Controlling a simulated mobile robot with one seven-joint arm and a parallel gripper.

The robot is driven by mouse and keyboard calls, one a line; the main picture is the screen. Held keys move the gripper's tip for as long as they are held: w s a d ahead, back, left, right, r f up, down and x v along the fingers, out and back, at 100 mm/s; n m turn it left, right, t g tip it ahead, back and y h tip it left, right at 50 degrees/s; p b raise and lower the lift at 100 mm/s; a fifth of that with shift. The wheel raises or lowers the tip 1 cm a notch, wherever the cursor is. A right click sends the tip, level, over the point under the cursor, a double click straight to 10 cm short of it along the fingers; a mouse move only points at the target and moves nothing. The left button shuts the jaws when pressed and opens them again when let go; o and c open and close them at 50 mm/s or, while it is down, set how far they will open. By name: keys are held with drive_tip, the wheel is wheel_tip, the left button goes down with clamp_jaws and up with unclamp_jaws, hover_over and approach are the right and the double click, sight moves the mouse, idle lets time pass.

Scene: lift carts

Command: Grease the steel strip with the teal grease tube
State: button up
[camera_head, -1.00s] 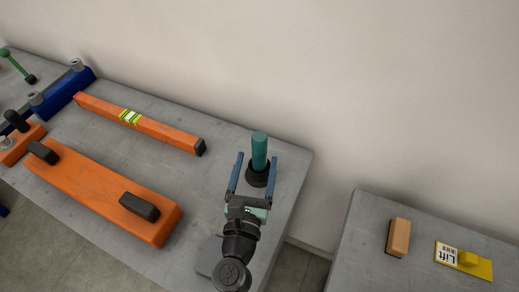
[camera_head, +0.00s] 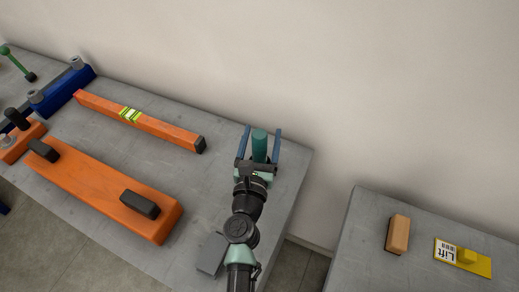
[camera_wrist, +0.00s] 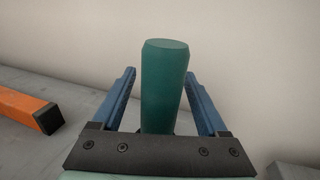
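The teal grease tube (camera_head: 259,146) stands upright near the right end of the grey bench, and it fills the middle of the wrist view (camera_wrist: 164,85). My gripper (camera_head: 261,130) is open, with one blue finger on each side of the tube. In the wrist view gaps show between the tube and both fingers (camera_wrist: 160,72), so they are apart. The tube's foot and its black holder are hidden behind my gripper. I cannot surely pick out the steel strip; a dark narrow strip (camera_head: 28,112) shows at the far left between blue and orange blocks.
An orange spirit level (camera_head: 165,131) lies left of the tube. A large orange block (camera_head: 90,190) with black handles lies nearer. A grey plate (camera_head: 212,254) is beside my arm. A second bench at right holds a tan block (camera_head: 398,234) and a yellow tag (camera_head: 478,268). A wall stands behind.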

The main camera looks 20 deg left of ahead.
clamp_jaws()
idle(0.3)
wheel_tip(320, 180, up, 10)
drive_tip(key=p, duration=0.9)
drive_tip(key=c, duration=0.6)
unclamp_jaws()
drive_tip(key=shift+c, duration=0.2)
clamp_jaws()
